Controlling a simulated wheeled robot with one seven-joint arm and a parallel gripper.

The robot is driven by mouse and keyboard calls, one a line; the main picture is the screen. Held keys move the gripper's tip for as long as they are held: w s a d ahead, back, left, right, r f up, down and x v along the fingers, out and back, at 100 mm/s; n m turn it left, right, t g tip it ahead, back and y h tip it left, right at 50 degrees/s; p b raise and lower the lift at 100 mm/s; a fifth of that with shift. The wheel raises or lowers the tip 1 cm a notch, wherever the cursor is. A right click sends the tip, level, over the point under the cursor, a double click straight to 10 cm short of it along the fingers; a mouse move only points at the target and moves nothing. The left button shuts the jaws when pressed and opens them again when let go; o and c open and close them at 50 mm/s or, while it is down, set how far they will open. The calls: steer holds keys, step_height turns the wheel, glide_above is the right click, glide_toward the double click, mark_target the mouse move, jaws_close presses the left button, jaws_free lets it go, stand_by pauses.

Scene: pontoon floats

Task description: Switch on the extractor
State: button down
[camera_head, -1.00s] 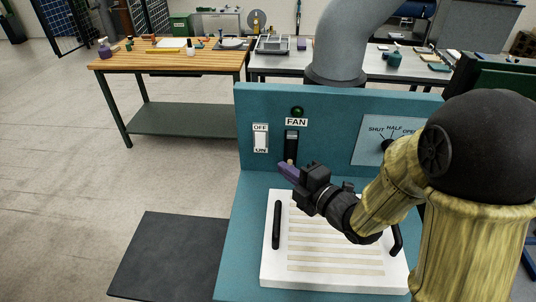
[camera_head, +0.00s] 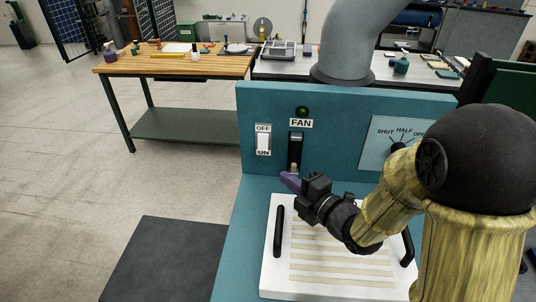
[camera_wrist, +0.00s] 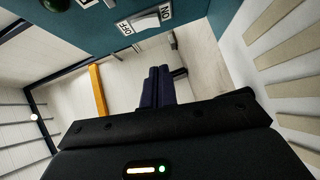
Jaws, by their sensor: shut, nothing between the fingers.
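The extractor is a teal cabinet with an upright panel (camera_head: 335,122). A white rocker switch (camera_head: 263,142), marked OFF above and ON below, is at the panel's left; which end is pressed I cannot tell. It also shows in the wrist view (camera_wrist: 148,22). Right of it are a dark green lamp (camera_head: 302,111), which looks unlit, a FAN label (camera_head: 301,123) and a black vertical slot (camera_head: 295,150). My gripper (camera_head: 290,182) has purple fingers, shut and empty. It is below and right of the switch, in front of the slot's lower end. The fingers (camera_wrist: 158,87) also show in the wrist view, apart from the switch.
A dial plate (camera_head: 392,140) marked SHUT, HALF and OPEN is on the panel's right, partly behind my arm. A white slatted board (camera_head: 340,284) with black handles lies below my gripper. A grey duct (camera_head: 347,45) rises behind. A wooden bench (camera_head: 180,65) stands back left.

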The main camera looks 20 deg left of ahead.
steer(key=p, duration=0.3)
glide_toward(258, 149)
steer(key=s+a, duration=0.1)
steer(key=a, duration=0.3)
steer(key=w+p, duration=0.1)
steer(key=w+a+p, duration=0.1)
steer(key=w, duration=0.1)
steer(key=shift+w+f, duration=0.15)
steer(key=shift+w, duration=0.15)
steer(key=shift+a+f, duration=0.1)
